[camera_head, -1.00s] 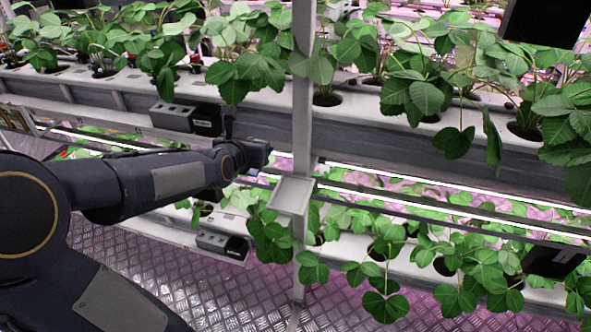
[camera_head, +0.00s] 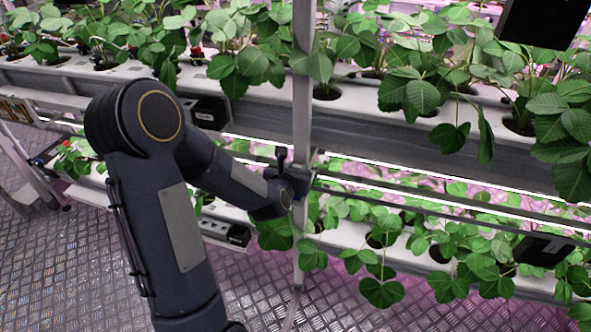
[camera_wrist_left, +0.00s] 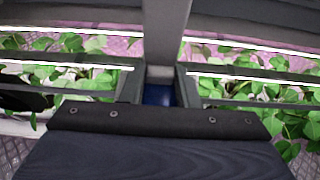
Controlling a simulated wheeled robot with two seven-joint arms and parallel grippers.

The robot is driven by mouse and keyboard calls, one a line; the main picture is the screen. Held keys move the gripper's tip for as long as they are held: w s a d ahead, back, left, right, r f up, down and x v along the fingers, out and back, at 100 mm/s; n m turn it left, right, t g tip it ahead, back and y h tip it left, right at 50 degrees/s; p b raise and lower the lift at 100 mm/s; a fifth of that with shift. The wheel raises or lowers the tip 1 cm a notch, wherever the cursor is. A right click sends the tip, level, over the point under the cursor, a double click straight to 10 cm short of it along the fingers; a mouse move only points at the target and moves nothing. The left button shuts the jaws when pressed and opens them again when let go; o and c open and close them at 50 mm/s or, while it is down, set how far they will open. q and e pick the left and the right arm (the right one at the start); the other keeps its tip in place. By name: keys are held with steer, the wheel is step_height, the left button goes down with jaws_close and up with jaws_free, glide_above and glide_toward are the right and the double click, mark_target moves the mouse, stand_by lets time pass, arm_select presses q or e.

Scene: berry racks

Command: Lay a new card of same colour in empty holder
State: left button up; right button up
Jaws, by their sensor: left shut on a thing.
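My left gripper (camera_head: 290,180) is at the upright white post, at the height of the gap between the upper and lower racks. In the left wrist view, its two fingers (camera_wrist_left: 158,85) are shut on a blue card (camera_wrist_left: 158,97), of which only a small part shows between them. The small pale holder on the post is hidden behind my left gripper and wrist. My right gripper is not in view.
The post (camera_head: 303,110) stands in front of the upper rack (camera_head: 390,120) and the lower rack (camera_head: 345,235), both full of leafy plants. Dark boxes (camera_head: 207,112) (camera_head: 228,232) sit on the rack fronts. The metal floor (camera_head: 270,290) is clear.

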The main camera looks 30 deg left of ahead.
arm_select(q)
steer(key=o, duration=0.9)
steer(key=shift+f, duration=0.1)
steer(key=shift+o, duration=0.2)
steer(key=shift+s, duration=0.1)
steer(key=s+d+r+n+g+h, duration=0.2)
steer(key=s+d+n, duration=0.1)
steer(key=s+n, duration=0.6)
steer(key=s+d+r+n+g+h, duration=0.2)
steer(key=s+d+r+n+g, duration=0.1)
steer(key=s+n, duration=0.7)
steer(key=s+d+r+n+g+h, duration=0.2)
steer(key=s+d+n, duration=0.3)
steer(key=s+n, duration=0.5)
steer(key=n+h, duration=0.1)
steer(key=n, duration=0.4)
steer(key=shift+d+r+n+g, duration=0.2)
steer(key=shift+d+n+g, duration=0.1)
steer(key=shift+n, duration=0.1)
